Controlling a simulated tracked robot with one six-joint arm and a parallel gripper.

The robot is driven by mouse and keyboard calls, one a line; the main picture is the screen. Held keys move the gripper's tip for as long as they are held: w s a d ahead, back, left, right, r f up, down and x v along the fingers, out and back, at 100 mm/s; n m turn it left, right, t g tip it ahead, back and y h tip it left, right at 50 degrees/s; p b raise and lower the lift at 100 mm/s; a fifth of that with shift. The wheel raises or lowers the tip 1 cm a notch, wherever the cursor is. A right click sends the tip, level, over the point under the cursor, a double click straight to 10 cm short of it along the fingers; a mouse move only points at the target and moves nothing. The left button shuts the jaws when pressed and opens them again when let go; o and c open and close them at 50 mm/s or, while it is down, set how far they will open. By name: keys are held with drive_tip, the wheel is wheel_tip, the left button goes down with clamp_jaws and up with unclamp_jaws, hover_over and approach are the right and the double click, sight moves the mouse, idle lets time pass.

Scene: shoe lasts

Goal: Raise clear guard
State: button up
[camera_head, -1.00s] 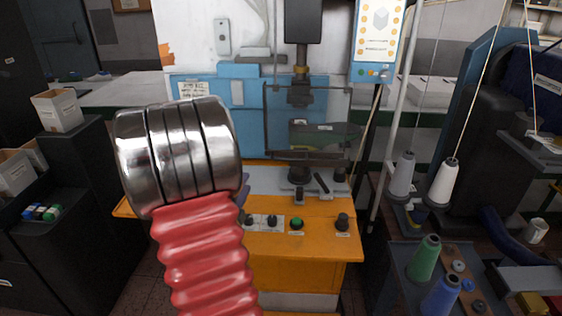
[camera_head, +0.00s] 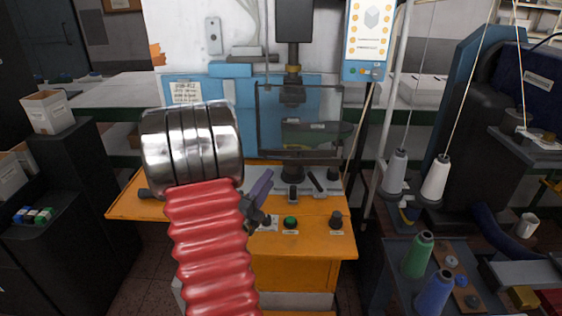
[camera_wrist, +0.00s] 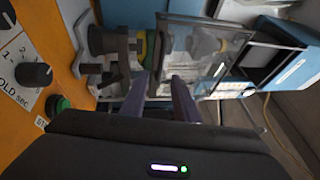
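The clear guard (camera_head: 318,112) is a see-through panel with a dark frame, hanging in front of the press ram on the blue and orange machine. It is down in the head view. In the wrist view the guard (camera_wrist: 207,58) stands beyond my fingertips, a little to the right. My gripper (camera_head: 261,187) shows in the head view as purple fingers beside my red arm sleeve, below and left of the guard. My arm hides part of the gripper and panel.
The orange machine table (camera_head: 315,242) carries a green button (camera_head: 291,222) and black knobs (camera_head: 336,219). A thread stand with white cones (camera_head: 436,178) is at the right. Dark cabinets with a white box (camera_head: 47,111) are at the left. A control screen (camera_head: 369,35) hangs at upper right.

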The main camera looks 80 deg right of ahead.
sight(282, 159)
drive_tip(key=x, duration=1.1)
drive_tip(key=shift+d, duration=0.25)
drive_tip(key=shift+c, duration=0.3)
clamp_jaws()
